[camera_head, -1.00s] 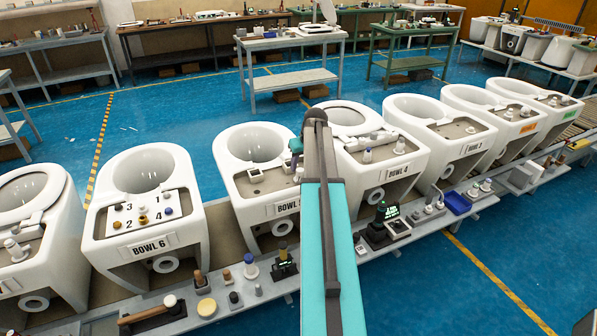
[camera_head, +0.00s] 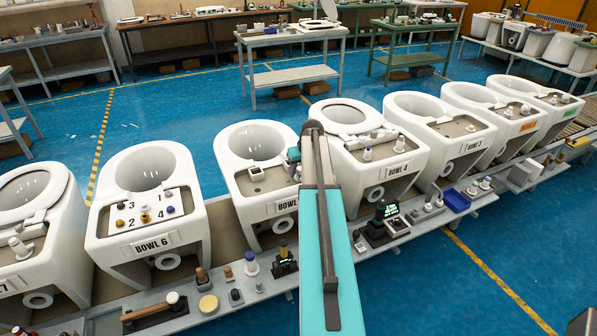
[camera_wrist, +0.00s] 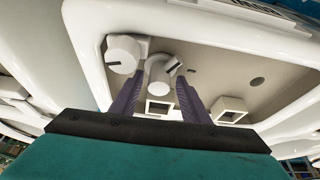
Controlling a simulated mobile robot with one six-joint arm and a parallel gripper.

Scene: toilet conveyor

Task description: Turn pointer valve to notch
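In the wrist view a white valve (camera_wrist: 159,72) with a dark pointer mark rises from the beige deck of a bowl. A second round white knob (camera_wrist: 122,54) with a dark line stands to its left. I cannot tell for certain which one is the task's pointer valve, and no notch is clear. My gripper (camera_wrist: 161,80) has two purple fingers, held apart on either side of the middle valve. Contact is not clear. In the head view my arm reaches the deck of the bowl marked BOWL 5 (camera_head: 245,147), and hides part of it.
Two square sockets (camera_wrist: 159,108) and (camera_wrist: 229,110) and a dark hole (camera_wrist: 257,82) are on the deck, whose raised white rim surrounds it. BOWL 4 (camera_head: 345,112) stands close on the right, BOWL 6 (camera_head: 118,222) on the left. Small tools lie on the front ledge.

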